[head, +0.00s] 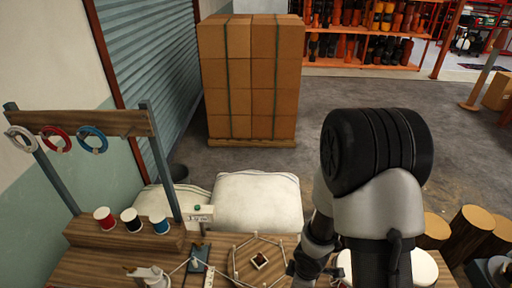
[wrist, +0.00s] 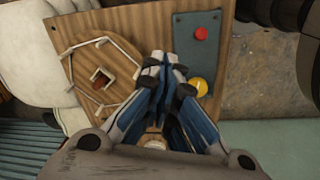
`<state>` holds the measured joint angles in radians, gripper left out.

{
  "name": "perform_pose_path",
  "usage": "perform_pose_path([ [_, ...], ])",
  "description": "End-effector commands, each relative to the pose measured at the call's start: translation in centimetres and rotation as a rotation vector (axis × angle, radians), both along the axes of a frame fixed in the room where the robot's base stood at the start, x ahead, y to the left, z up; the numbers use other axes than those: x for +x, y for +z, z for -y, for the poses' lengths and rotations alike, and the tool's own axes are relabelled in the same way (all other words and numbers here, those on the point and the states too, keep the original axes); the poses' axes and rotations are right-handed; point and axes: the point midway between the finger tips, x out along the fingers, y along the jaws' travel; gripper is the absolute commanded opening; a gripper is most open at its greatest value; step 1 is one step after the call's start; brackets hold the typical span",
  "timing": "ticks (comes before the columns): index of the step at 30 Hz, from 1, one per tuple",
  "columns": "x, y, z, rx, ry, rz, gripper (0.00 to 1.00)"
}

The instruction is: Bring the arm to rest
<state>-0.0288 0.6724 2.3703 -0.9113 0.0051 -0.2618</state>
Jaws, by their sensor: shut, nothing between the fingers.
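My gripper (wrist: 165,65) shows in the wrist view with its blue and grey fingers together and nothing between them. The fingers appear above a wooden board, between a hexagon of pale rods or cord (wrist: 103,78) and a blue-grey panel (wrist: 197,57) with a red knob and a yellow knob. How high they are is hard to tell. In the head view my arm rises at the right of the bench, and its links hide part of the bench; the fingers cannot be made out there.
The wooden bench (head: 100,264) holds a hexagon frame (head: 259,262), red (head: 105,219), black and blue spools, and a rack (head: 100,122) with hanging rings. White sacks (head: 258,203) lie behind it. Stacked boxes (head: 253,80) stand farther back, and drum-like stumps (head: 468,232) at right. The middle floor is open.

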Motion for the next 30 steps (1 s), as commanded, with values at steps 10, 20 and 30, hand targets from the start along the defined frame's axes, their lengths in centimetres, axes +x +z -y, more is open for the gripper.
perform_pose_path([
  [10,1.6,8.2,4.9,-0.089,-0.495,0.221,0.00],
  [20,-5.4,12.4,4.7,0.057,-0.928,0.308,0.00],
  [30,-12.4,12.5,1.5,0.274,-1.153,0.286,0.00],
])
